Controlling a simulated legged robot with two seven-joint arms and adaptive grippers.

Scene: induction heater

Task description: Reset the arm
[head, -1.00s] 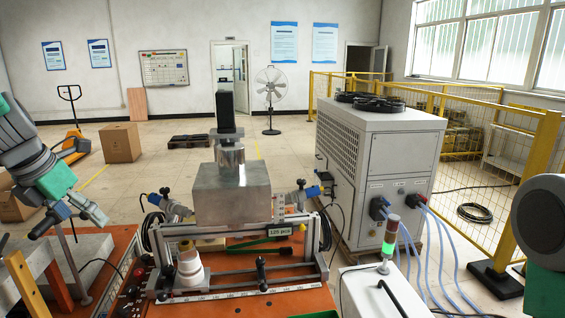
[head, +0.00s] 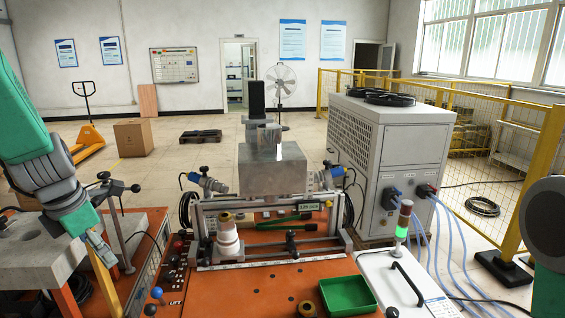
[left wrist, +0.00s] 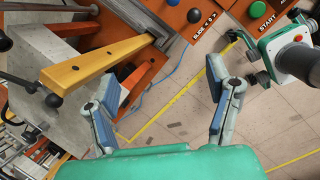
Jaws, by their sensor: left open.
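My left gripper (head: 101,249) hangs at the left of the head view, below the green and grey arm, pointing down near the grey block stand. In the left wrist view my left gripper (left wrist: 164,80) has its two grey-blue fingers spread wide, with nothing between them. A yellow bar (left wrist: 100,65) lies beside the left finger in that view; I cannot tell whether they touch. My right arm (head: 547,225) shows only as a dark round joint and a green link at the right edge.
The orange table (head: 240,292) carries the heater rig with a metal block (head: 272,178), a white stepped part (head: 228,240) and a green tray (head: 348,295). Knobs and buttons line its left side. A grey chiller (head: 415,150) stands behind right. Floor shows beneath the left gripper.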

